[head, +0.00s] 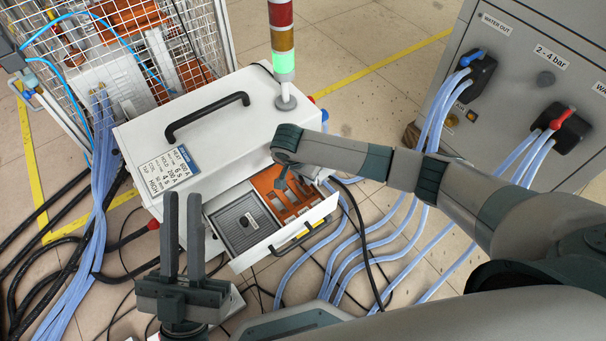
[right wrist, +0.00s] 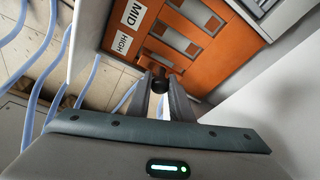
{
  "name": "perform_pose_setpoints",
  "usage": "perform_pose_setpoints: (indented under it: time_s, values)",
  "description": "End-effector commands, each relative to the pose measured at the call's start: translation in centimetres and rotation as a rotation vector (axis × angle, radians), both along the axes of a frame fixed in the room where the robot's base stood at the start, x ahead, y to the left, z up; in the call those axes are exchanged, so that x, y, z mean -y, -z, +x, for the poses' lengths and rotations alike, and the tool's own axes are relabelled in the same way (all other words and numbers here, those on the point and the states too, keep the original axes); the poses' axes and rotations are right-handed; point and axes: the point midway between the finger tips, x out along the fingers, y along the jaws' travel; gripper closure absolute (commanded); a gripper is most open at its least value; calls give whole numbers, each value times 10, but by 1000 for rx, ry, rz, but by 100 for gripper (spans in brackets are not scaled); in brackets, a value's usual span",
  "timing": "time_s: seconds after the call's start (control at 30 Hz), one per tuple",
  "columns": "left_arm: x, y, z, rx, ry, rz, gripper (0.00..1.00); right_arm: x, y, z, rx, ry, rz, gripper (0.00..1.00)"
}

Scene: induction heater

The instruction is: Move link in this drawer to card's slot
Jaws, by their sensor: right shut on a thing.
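An open drawer (head: 232,262) sticks out of the front of a white heater box (head: 215,125). Its orange panel (head: 268,184) has several slots, also seen in the right wrist view (right wrist: 228,62). My right gripper (right wrist: 163,98) is shut on a black knob (right wrist: 160,83), apparently the link's grip, at the panel near the HIGH label (right wrist: 122,42). The link's lower part is hidden, so I cannot tell whether it sits in a slot. A MID label (right wrist: 134,13) lies beside HIGH. The card (head: 167,172) on the box ends in "HIGH". My left gripper (head: 182,200) is open and empty.
A grey lidded compartment (head: 240,222) fills the drawer's left part. Blue hoses (head: 345,250) and black cables cross the floor around it.

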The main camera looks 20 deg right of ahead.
Motion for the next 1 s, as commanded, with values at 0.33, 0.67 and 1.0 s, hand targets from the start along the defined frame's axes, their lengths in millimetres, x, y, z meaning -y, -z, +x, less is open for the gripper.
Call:
perform_pose_setpoints:
  time_s: [0.33,0.67,1.0]
  values:
    - [0,-1,0,0,0,0,81,0,8,-1,-1,-2,-1,100]
    - [0,-1,0,0,0,0,81,0,8,0,0,-1,0,100]
    - [0,-6,0,0,0,0,81,-1,12,0,-1,0,0,100]
